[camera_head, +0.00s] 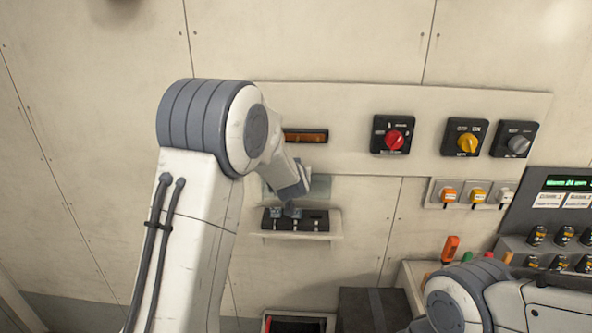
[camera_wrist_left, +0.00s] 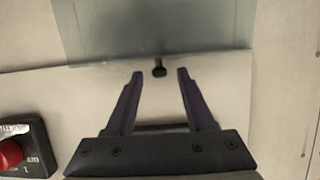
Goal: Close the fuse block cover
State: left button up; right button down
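The fuse block (camera_head: 315,221) is a dark strip with several small pieces on a pale ledge, and its top is exposed. A translucent greenish panel (camera_head: 320,187), which looks like its cover, stands raised above it, partly hidden by my left gripper. In the left wrist view the clear panel (camera_wrist_left: 155,28) fills the top, with a small black knob (camera_wrist_left: 159,68) at its edge. My left gripper (camera_wrist_left: 160,72) is open, with its fingertips on either side of the knob and a gap visible on each side. My right gripper is out of view; only its arm shows at lower right.
An amber lamp strip (camera_head: 305,136) sits above the cover. Red (camera_head: 393,140), yellow (camera_head: 467,143) and grey (camera_head: 517,145) rotary switches are to the right, with small switches (camera_head: 448,196) below. A dark box (camera_head: 372,309) stands below right.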

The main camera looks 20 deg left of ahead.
pick_arm(q)
grip_shut()
dwell(1.3)
